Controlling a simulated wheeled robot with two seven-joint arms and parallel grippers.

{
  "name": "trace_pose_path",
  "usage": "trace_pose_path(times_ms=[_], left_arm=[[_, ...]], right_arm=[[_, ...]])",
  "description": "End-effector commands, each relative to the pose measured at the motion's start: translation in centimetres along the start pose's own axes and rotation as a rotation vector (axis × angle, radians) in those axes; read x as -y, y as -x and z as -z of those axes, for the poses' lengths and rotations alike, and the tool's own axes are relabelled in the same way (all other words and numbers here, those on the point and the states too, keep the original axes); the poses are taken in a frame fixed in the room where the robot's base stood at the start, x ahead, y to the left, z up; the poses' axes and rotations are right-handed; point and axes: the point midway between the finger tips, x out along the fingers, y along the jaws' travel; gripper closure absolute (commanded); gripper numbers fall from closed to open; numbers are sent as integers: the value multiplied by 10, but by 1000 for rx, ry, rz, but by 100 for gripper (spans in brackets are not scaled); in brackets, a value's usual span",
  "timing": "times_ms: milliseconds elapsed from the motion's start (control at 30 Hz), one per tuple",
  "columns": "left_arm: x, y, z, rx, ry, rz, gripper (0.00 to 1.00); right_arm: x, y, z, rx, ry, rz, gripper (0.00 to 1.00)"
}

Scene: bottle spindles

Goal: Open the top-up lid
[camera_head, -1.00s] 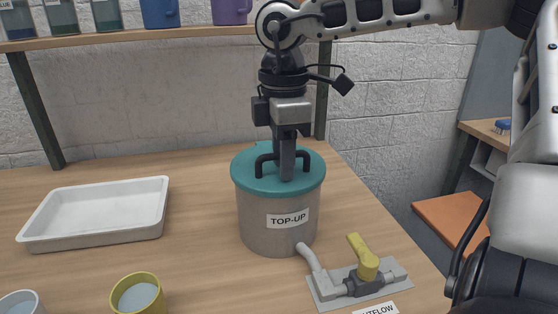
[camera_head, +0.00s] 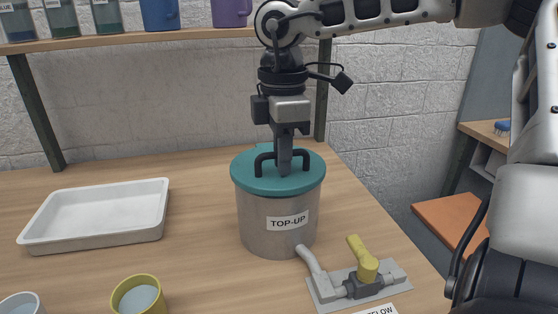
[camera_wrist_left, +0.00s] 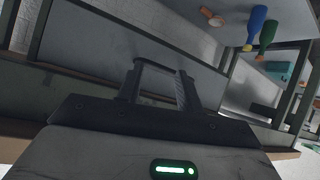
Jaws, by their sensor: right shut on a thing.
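The grey TOP-UP pot (camera_head: 279,224) stands on the bench in the head view. Its teal lid (camera_head: 245,176) sits flat on top, with a black bar handle (camera_head: 258,163). My right gripper (camera_head: 284,168) points straight down from above and is shut on the lid's handle. One finger shows in front of the handle; the other finger is hidden. My left gripper does not show in the head view. In the left wrist view my left gripper (camera_wrist_left: 160,82) has its fingers apart, with nothing between them.
An outflow valve with a yellow lever (camera_head: 361,258) lies at the pot's front right. A white tray (camera_head: 150,236) lies to the left and a yellow cup (camera_head: 140,303) stands in front. A shelf (camera_head: 200,33) with containers runs behind. Bare bench lies between the tray and pot.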

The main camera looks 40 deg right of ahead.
Motion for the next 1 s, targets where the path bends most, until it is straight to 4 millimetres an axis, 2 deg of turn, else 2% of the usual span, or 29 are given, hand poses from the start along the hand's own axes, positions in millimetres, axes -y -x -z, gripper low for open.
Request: trace_pose_path(times_ms=[233,467,800,1000], left_arm=[[-2,6,10,0,1,0,64],[-2,8,12,0,1,0,64],[-4,16,25,0,1,0,64],[-5,17,30,-6,3,0,64]], right_arm=[[-10,22,0,1,-2,-8,100],[-14,27,0,-1,-2,-7,100],[-29,47,0,-1,-3,-9,100],[-34,52,0,-1,-1,-9,100]])
